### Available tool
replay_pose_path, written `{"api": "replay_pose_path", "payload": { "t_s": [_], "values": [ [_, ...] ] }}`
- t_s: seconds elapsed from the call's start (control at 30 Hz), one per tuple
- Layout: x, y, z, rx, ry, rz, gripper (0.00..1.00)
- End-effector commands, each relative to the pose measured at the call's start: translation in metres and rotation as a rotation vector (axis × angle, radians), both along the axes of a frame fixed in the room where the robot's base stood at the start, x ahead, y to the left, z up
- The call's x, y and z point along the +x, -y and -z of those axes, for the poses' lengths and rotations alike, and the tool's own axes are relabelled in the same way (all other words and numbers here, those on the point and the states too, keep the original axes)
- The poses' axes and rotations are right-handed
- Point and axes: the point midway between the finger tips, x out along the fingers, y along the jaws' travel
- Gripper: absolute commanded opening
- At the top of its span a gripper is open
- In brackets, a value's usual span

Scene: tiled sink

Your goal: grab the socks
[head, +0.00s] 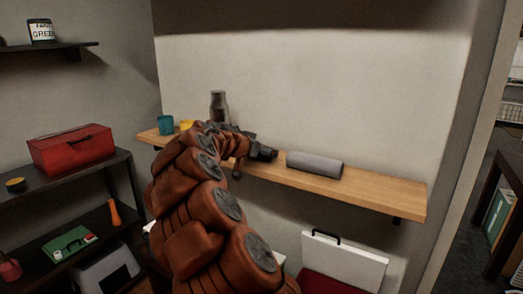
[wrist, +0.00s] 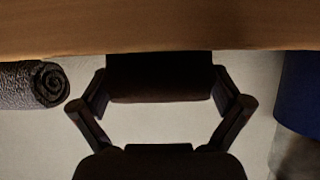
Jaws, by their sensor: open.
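My gripper (head: 264,153) is at the shelf, left of the grey roll; in the wrist view my gripper (wrist: 160,95) is open, its two fingers spread wide. A dark, soft-edged thing (wrist: 160,78) sits against the wood between the fingertips; it may be the socks, but it is too dark to be sure. The fingers stand on either side of it, and I cannot tell whether they touch it. In the head view my arm and gripper hide that spot.
The wooden shelf (head: 385,196) holds a grey roll (head: 314,164), whose spiral end shows in the wrist view (wrist: 50,83). A dark bottle (head: 218,105), a yellow item (head: 186,125) and a teal cup (head: 166,125) stand left. The shelf's right end is clear.

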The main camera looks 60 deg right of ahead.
Motion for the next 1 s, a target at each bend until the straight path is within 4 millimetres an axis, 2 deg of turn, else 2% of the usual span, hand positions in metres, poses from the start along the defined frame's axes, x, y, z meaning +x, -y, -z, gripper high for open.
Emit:
{"api": "replay_pose_path", "payload": {
  "t_s": [0.2,0.63,1.0],
  "values": [
    [0.0,0.0003,0.0004,0.0,0.0,0.0,0.98],
    [-0.0001,-0.0001,0.0003,0.0,-0.001,0.0,0.54],
    [0.0006,-0.0003,-0.0042,-0.001,0.001,0.0,0.53]
  ]
}}
